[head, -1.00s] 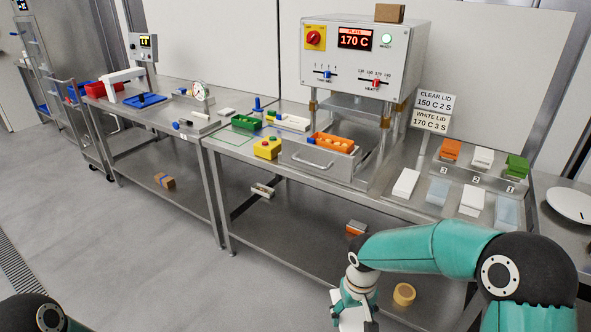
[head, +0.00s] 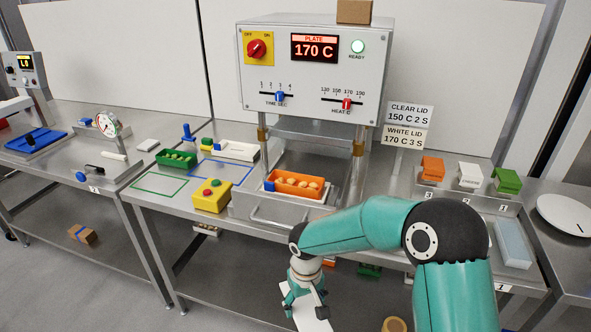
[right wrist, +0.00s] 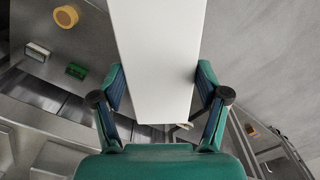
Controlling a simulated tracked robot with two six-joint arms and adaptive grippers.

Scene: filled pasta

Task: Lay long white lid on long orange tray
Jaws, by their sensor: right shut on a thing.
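The long orange tray (head: 284,188) holds several pale pasta pieces and sits in the pulled-out drawer (head: 243,206) of the sealing machine. My right gripper (head: 306,300) is in front of the bench, below and near the drawer, and is shut on the long white lid (head: 314,324). The right wrist view shows the flat lid (right wrist: 160,50) between the two fingers of the gripper (right wrist: 160,88). The head view cuts off the lid's lower end. The lid is apart from the tray. My left gripper is not in view.
The sealing machine (head: 312,75) reads 170 C with a lit READY lamp. A yellow button box (head: 211,197) stands left of the drawer. A green tray (head: 177,159) and a white tray (head: 238,150) lie farther left. Clear lids (head: 513,243) lie at right. My right arm hides part of the bench.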

